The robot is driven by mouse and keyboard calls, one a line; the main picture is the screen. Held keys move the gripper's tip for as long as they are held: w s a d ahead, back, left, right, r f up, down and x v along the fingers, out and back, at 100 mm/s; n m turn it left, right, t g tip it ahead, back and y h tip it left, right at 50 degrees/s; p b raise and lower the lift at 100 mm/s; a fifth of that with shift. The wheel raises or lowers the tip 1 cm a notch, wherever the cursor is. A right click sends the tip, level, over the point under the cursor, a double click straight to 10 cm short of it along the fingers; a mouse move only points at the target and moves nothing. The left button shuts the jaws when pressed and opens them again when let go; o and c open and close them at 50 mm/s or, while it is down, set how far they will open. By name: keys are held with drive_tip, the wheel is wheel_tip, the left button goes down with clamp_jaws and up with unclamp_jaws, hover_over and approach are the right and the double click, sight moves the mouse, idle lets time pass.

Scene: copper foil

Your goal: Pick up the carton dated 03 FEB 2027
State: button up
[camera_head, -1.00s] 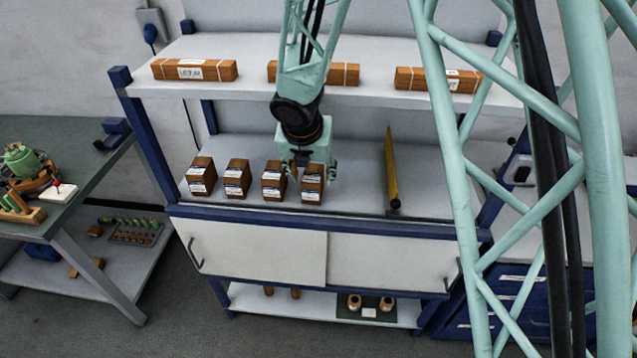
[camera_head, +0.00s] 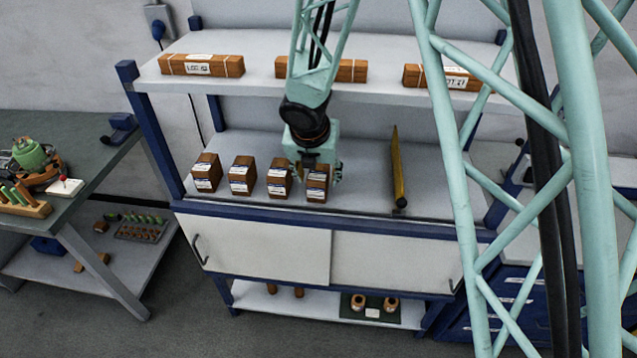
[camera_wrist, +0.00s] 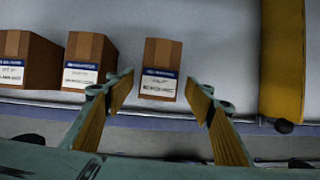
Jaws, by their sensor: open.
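Several small brown cartons stand in a row on the middle shelf, each with a white and blue label. In the head view they are the first carton (camera_head: 206,174), the second carton (camera_head: 242,177), the third carton (camera_head: 279,180) and the rightmost carton (camera_head: 316,187). The dates are too blurred to read. My gripper (camera_head: 318,174) is open and hangs over the rightmost carton. In the wrist view, the yellow-padded fingers of my gripper (camera_wrist: 162,106) are spread to either side of the rightmost carton (camera_wrist: 160,66), with gaps visible. Two neighbouring cartons (camera_wrist: 88,60) (camera_wrist: 26,60) stand to its left.
A long yellow bar (camera_head: 398,170) lies on the same shelf to the right, and also shows in the wrist view (camera_wrist: 282,60). The upper shelf (camera_head: 370,93) overhangs with several long brown boxes. A green-topped workbench (camera_head: 85,155) stands at the left.

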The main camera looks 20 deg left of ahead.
drive_tip(key=shift+f, duration=0.15)
drive_tip(key=shift+b+x, duration=1.1)
drive_tip(key=shift+x, duration=1.35)
drive_tip(key=shift+s+a, duration=0.1)
drive_tip(key=shift+c, duration=0.3)
drive_tip(key=c, duration=1)
drive_tip(key=shift+s, duration=0.1)
drive_tip(key=shift+s+r, duration=0.55)
drive_tip(key=shift+r, duration=0.1)
drive_tip(key=s+r, duration=0.2)
drive_tip(key=s, duration=0.2)
drive_tip(key=s+d+r, duration=0.1)
drive_tip(key=s+r, duration=0.1)
drive_tip(key=s, duration=0.2)
drive_tip(key=s+r, duration=0.2)
drive_tip(key=s, duration=0.2)
drive_tip(key=shift+s+d+r, duration=0.3)
drive_tip(key=shift+d, duration=0.05)
